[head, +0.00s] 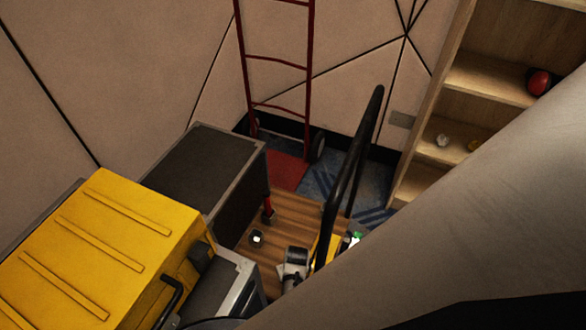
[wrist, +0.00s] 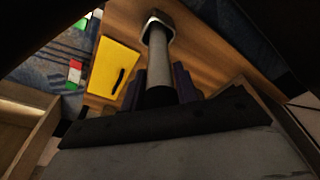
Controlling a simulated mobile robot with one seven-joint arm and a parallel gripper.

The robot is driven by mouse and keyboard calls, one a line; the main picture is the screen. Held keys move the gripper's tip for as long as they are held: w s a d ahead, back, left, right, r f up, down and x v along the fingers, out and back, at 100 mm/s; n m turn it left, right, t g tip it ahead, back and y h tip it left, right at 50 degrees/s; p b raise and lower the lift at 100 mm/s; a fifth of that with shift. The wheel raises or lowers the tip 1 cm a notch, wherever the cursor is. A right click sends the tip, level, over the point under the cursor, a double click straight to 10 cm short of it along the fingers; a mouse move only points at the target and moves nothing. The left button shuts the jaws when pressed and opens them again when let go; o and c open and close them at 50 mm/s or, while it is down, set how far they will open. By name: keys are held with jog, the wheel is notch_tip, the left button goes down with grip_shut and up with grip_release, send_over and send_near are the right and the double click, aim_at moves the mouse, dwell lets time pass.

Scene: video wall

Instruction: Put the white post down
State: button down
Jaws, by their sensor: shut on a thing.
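The white post (wrist: 158,62) shows in the wrist view as a pale grey-white cylinder with a lighter square-edged end at the top of the picture. My gripper (wrist: 160,92) is shut on it, with a dark finger on each side of its near part. The near end is hidden between the fingers. The far end shows against a brown wooden surface (wrist: 195,55); I cannot tell whether it touches it. In the head view, a short pale cylinder (head: 295,257) stands out above the wooden boards; I cannot tell if it is the post.
A yellow box (wrist: 112,68) lies beside the post. A dark case (head: 205,170) and a large yellow case (head: 115,245) stand at left. A black handle (head: 350,180) rises beside the boards (head: 292,215). A red hand truck (head: 277,60) and shelves (head: 480,85) stand behind.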

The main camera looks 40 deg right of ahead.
jog(key=shift+f, duration=0.1)
jog(key=c, duration=1.1)
grip_release()
jog(key=shift+o, duration=0.2)
jog(key=shift+s+a+r, duration=0.1)
jog(key=shift+s+r, duration=0.1)
jog(key=shift+r, duration=1.1)
jog(key=shift+s+r, duration=0.15)
jog(key=shift+r, duration=1.1)
jog(key=shift+s+a+r, duration=0.1)
jog(key=shift+s+r, duration=0.1)
jog(key=shift+r, duration=1.1)
jog(key=shift+d, duration=0.1)
